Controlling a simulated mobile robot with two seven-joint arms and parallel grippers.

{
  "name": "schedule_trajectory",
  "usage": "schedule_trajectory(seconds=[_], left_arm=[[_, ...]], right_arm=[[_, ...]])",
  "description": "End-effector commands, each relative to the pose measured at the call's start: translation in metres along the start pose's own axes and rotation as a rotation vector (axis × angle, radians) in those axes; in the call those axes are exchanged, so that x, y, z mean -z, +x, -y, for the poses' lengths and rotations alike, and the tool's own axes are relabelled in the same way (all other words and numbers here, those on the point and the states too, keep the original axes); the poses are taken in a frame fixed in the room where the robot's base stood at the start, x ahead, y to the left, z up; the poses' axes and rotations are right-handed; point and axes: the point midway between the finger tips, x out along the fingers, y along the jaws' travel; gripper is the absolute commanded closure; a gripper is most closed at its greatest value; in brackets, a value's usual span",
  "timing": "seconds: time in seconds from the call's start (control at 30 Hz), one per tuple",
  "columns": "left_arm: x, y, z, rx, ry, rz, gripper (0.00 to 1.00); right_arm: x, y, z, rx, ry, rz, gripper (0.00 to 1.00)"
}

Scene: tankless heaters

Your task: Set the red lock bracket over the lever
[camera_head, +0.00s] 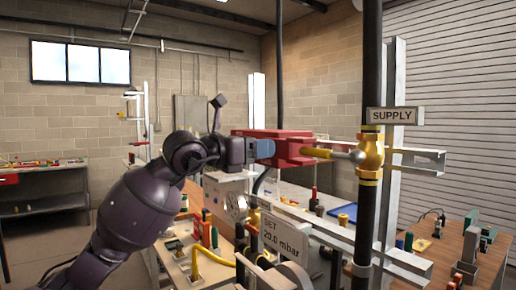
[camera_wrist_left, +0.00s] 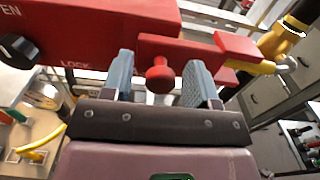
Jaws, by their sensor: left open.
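The red lock bracket (camera_head: 290,147) sits at the lever's handle end in the head view, and the yellow lever (camera_head: 325,153) comes out of its right end toward the brass valve (camera_head: 371,152). In the left wrist view the bracket (camera_wrist_left: 95,35) fills the top, with a black dial marked "LOCK". The lever (camera_wrist_left: 262,67) shows past its right end; how far it runs inside is hidden. My left gripper (camera_head: 263,149) is at the bracket. In the wrist view its blue fingers (camera_wrist_left: 161,82) are open either side of the bracket's red knob (camera_wrist_left: 159,76), with gaps beside it. My right gripper is out of view.
The valve sits on a dark vertical pipe (camera_head: 370,215) with a "SUPPLY" sign (camera_head: 394,116) beside it. Grey strut rails (camera_head: 390,60) stand behind. Below are a "SET 20.0 mbar" sign (camera_head: 284,235), a gauge (camera_head: 237,205) and benches with tools.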

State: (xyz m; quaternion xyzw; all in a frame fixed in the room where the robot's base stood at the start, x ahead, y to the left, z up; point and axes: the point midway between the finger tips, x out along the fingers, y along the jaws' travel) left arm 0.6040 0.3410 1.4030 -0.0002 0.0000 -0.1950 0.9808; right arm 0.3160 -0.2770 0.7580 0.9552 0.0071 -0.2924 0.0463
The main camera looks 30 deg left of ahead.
Motion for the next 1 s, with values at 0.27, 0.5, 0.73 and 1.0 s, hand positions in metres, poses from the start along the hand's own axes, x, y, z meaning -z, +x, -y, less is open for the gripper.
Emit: schedule_trajectory(seconds=[0.27,0.5,0.73,1.0], left_arm=[[0.003,-0.038,-0.001,-0.003,0.001,-0.003,0.46],[0.002,-0.079,0.0,-0.002,0.002,-0.003,0.46],[0.001,-0.101,0.0,0.0,0.0,-0.001,0.46],[0.0,-0.106,0.0,0.0,0.001,-0.001,0.46]], right_arm=[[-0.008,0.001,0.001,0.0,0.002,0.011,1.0],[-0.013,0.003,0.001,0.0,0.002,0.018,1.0],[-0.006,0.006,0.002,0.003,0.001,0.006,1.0],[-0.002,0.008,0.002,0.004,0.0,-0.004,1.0]])
